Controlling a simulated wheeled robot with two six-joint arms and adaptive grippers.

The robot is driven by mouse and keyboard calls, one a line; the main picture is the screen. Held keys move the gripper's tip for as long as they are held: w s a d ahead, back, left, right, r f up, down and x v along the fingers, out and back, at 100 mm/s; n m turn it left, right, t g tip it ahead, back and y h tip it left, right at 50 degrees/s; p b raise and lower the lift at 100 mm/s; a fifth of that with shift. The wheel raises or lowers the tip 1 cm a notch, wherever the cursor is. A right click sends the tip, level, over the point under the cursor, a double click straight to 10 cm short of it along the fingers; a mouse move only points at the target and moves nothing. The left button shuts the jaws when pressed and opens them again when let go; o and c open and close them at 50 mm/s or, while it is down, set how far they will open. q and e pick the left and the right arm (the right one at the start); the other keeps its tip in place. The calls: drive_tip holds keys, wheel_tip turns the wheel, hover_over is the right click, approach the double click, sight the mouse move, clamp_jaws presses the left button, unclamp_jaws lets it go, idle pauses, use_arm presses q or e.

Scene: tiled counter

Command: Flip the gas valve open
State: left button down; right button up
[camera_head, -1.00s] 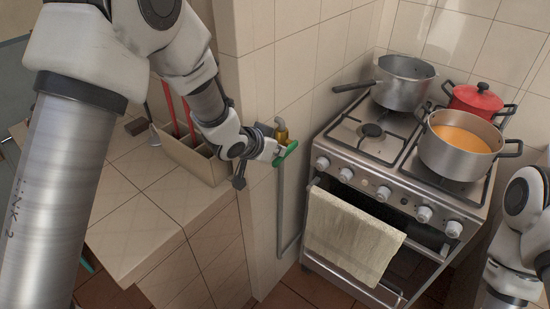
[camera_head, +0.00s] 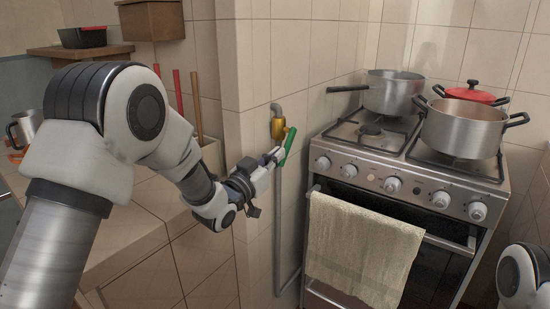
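The gas valve is on the tiled wall to the left of the stove. It has a brass body (camera_head: 278,126) and a green lever handle (camera_head: 288,145), which stands steeply and leans a little to the right at its top. My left gripper (camera_head: 274,156) is at the handle, with its fingertips against or very close to the handle's lower left side. The fingers are small and overlap the handle, so I cannot tell whether they are closed on it. Only a part of my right arm shows at the lower right edge; its gripper is out of view.
A grey pipe (camera_head: 278,230) runs down the wall below the valve. The stove (camera_head: 400,172) stands to the right with pots on top and a towel (camera_head: 360,250) on its front rail. A tiled counter (camera_head: 130,235) and the wall's corner lie close to my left arm.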

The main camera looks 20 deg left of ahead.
sight(284, 164)
use_arm(q)
drive_tip(key=w+f+t+b, duration=0.1)
drive_tip(key=b, duration=0.2)
drive_tip(key=f+t+h+b, duration=0.1)
drive_tip(key=t+b, duration=0.1)
drive_tip(key=b, duration=0.2)
drive_tip(key=w+d+f+t+b, duration=0.1)
drive_tip(key=f+b, duration=0.1)
drive_tip(key=b, duration=0.1)
drive_tip(key=shift+w+t+h, duration=0.3)
drive_tip(key=shift+t+h, duration=0.1)
drive_tip(key=shift+w+t+b, duration=0.3)
drive_tip(key=shift+t+b, duration=0.2)
drive_tip(key=shift+b, duration=0.2)
drive_tip(key=shift+w+d+r+b, duration=0.1)
drive_tip(key=shift+w+d+b, duration=0.05)
drive_tip(key=shift+w+b, duration=0.2)
